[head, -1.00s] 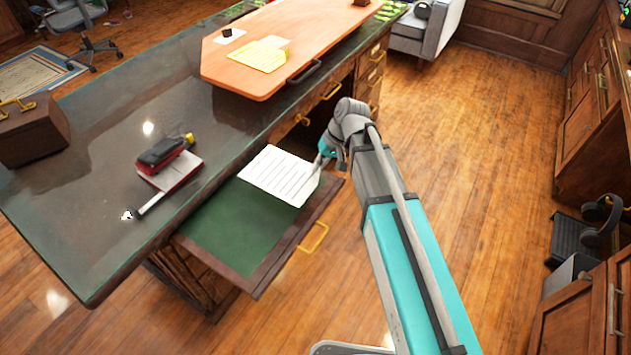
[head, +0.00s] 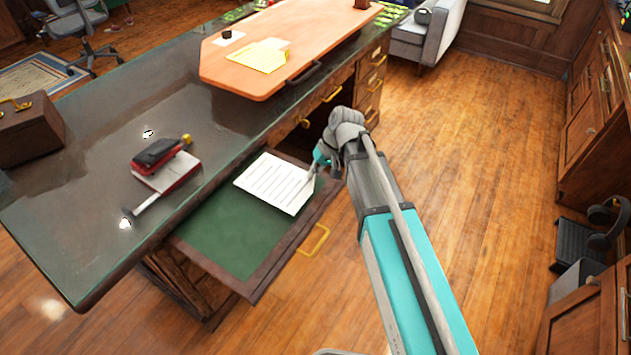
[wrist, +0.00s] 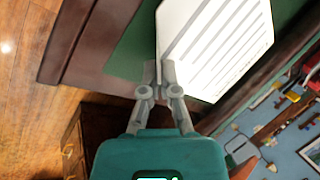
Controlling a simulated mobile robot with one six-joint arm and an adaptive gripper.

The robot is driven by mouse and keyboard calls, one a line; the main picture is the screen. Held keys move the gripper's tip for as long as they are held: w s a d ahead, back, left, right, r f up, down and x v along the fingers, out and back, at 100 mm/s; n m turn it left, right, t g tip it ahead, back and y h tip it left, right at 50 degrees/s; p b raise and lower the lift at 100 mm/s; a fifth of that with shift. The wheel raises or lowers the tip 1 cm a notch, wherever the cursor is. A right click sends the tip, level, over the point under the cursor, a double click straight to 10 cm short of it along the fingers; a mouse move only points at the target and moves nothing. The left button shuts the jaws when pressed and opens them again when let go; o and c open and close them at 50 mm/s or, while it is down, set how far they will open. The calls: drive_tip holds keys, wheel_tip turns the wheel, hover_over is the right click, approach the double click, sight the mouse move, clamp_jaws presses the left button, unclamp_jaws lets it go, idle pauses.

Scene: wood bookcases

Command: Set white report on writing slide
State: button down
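The white report (head: 273,184), a sheet with printed lines, is over the back right part of the writing slide, the pulled-out green-topped board (head: 222,236) with a brown rim. I cannot tell whether it touches the green surface. My gripper (head: 311,173) is at the report's right edge. In the wrist view my gripper's fingertips (wrist: 163,76) are close together on a corner of the white report (wrist: 215,45), pinching it. Green surface and brown rim of the slide (wrist: 98,62) show to the left there.
The dark desk top (head: 85,195) stands behind the slide, with a red and black stapler-like item (head: 160,155) on it. A wooden board with yellow papers (head: 258,56) lies farther back. The slide's front left green area is bare. A brass handle (head: 314,240) sticks out in front.

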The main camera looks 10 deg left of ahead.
drive_tip(key=shift+f+b, duration=0.4)
drive_tip(key=shift+f, duration=0.3)
drive_tip(key=shift+f, duration=0.2)
drive_tip(key=c, duration=0.8)
unclamp_jaws()
drive_tip(key=shift+r, duration=0.2)
drive_tip(key=shift+p+v, duration=1.05)
drive_tip(key=shift+v, duration=0.05)
drive_tip(key=p+v, duration=0.8)
drive_tip(key=v, duration=0.2)
drive_tip(key=shift+p, duration=0.4)
drive_tip(key=shift+s, duration=0.1)
